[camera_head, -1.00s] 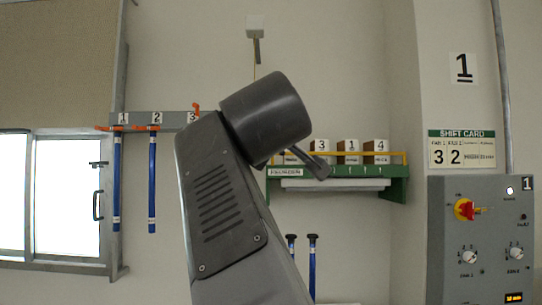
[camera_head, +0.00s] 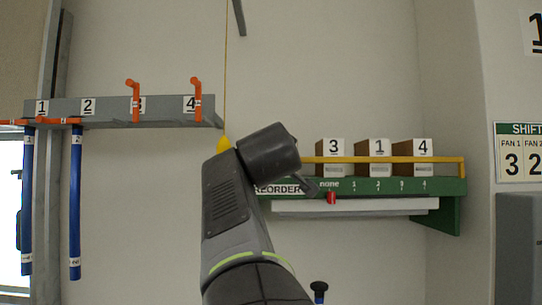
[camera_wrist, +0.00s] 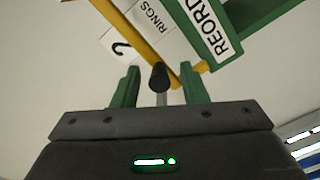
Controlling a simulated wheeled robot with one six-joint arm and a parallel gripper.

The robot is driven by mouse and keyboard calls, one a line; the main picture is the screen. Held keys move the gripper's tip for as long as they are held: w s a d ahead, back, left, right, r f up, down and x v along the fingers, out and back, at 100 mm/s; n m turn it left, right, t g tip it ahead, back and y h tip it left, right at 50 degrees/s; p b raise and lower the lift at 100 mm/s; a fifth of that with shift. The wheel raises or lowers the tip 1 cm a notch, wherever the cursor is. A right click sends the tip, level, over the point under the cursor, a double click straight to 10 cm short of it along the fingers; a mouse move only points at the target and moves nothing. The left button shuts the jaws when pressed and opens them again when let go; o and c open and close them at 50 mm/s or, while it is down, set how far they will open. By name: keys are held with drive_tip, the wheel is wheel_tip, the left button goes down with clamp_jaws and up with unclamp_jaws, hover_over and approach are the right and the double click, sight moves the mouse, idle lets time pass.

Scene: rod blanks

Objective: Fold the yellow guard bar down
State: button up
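The yellow guard bar (camera_head: 385,160) runs level across the front of the numbered boxes on the green shelf, and bends down at its right end. Its left part is hidden behind my arm in the head view. In the wrist view the yellow bar (camera_wrist: 135,40) runs diagonally just beyond my fingertips. My gripper (camera_wrist: 159,70) has its two green fingers spread apart. A dark round-ended piece on a thin grey stem shows between the fingers, near the bar; I cannot tell what it belongs to. No finger visibly touches the bar. In the head view the fingers are hidden behind my arm.
Boxes 3 (camera_head: 333,151), 1 (camera_head: 375,150) and 4 (camera_head: 418,150) stand behind the bar. The green shelf (camera_head: 450,186) carries a REORDER strip with a red slider (camera_head: 332,198). A yellow cord hangs beside my arm. A grey rack (camera_head: 165,110) with blue rods is left.

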drive_tip(key=shift+w+p, duration=0.3)
drive_tip(key=shift+w, duration=1.25)
drive_tip(key=shift+s, duration=0.1)
drive_tip(key=c, duration=0.7)
drive_tip(key=shift+c, duration=0.2)
